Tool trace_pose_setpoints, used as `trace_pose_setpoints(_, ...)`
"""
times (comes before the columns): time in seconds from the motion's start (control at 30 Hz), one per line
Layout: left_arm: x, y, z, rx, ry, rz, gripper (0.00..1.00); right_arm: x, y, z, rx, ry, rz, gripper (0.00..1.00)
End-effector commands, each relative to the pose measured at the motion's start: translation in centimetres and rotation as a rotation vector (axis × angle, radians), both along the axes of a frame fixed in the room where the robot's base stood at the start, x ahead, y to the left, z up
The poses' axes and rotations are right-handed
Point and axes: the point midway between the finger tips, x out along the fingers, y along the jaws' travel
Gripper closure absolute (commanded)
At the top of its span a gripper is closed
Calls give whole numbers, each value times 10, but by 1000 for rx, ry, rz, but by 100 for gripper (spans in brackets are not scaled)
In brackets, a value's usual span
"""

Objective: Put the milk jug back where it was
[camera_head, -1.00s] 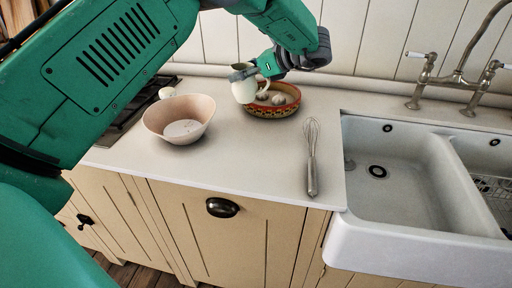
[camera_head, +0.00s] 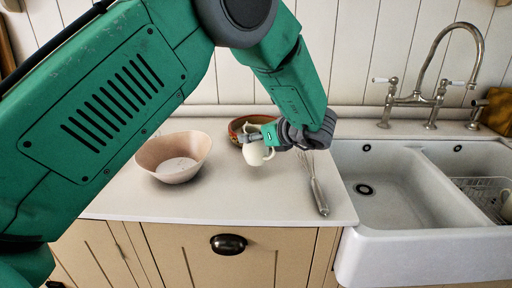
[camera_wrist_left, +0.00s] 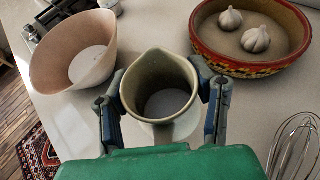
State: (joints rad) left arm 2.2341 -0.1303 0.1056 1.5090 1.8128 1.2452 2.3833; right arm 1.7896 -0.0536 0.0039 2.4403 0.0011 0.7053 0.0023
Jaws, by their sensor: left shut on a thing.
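The cream milk jug (camera_head: 256,155) is in my left gripper (camera_head: 268,137), in front of the patterned bowl in the head view. In the left wrist view the jug (camera_wrist_left: 160,88) stands between the two fingers, which press on its sides. Its mouth faces the camera, and pale stuff shows inside. My left gripper (camera_wrist_left: 163,98) is shut on it. I cannot tell whether the jug's base touches the worktop. My right gripper is in neither view.
A pinkish bowl (camera_head: 151,158) stands to the left on the worktop (camera_head: 240,201). The red patterned bowl (camera_wrist_left: 212,57) holds two garlic bulbs (camera_wrist_left: 256,39). A whisk (camera_head: 318,190) lies to the right, by the white sink (camera_head: 390,233). The front middle of the worktop is clear.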

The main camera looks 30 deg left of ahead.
Motion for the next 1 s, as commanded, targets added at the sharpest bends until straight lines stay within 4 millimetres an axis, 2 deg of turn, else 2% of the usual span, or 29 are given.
trace_pose_setpoints(0.27,0,-5,-32,6,1,0,93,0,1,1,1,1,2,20)
trace_pose_setpoints(0.3,1,-7,-33,7,-1,0,99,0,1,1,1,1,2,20)
trace_pose_setpoints(0.47,0,-11,-32,9,0,-2,100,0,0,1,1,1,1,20)
trace_pose_setpoints(0.7,0,-4,-39,3,1,1,100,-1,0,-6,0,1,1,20)
trace_pose_setpoints(0.73,0,-3,-40,1,1,1,47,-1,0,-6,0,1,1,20)
trace_pose_setpoints(0.8,0,-1,-40,-1,1,1,28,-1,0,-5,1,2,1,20)
trace_pose_setpoints(1.0,0,-2,-39,2,2,1,28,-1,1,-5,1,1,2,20)
